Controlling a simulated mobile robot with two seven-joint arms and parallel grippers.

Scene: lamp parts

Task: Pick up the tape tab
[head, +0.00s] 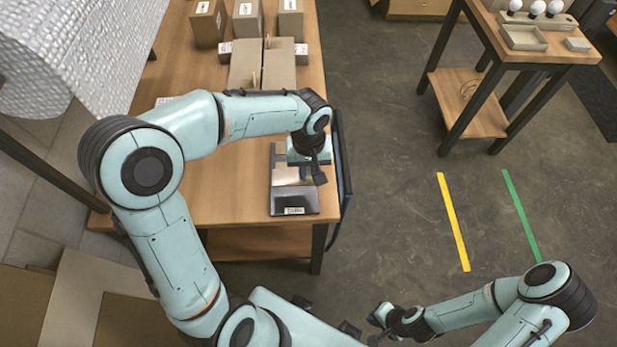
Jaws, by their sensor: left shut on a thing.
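My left gripper (306,176) is over a dark flat tray-like holder (295,200) near the right edge of the wooden table. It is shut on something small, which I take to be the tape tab. The tab itself cannot be made out clearly behind the fingers. My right gripper (378,322) is low in the picture, over the floor and away from the table. Its jaws are too small to read.
Several cardboard boxes (247,18) stand at the back of the table (235,185), with an open carton (262,66) in front. A second table (548,60) at top right holds white bulbs and a tray. Yellow (452,220) and green (521,215) strips mark the clear floor.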

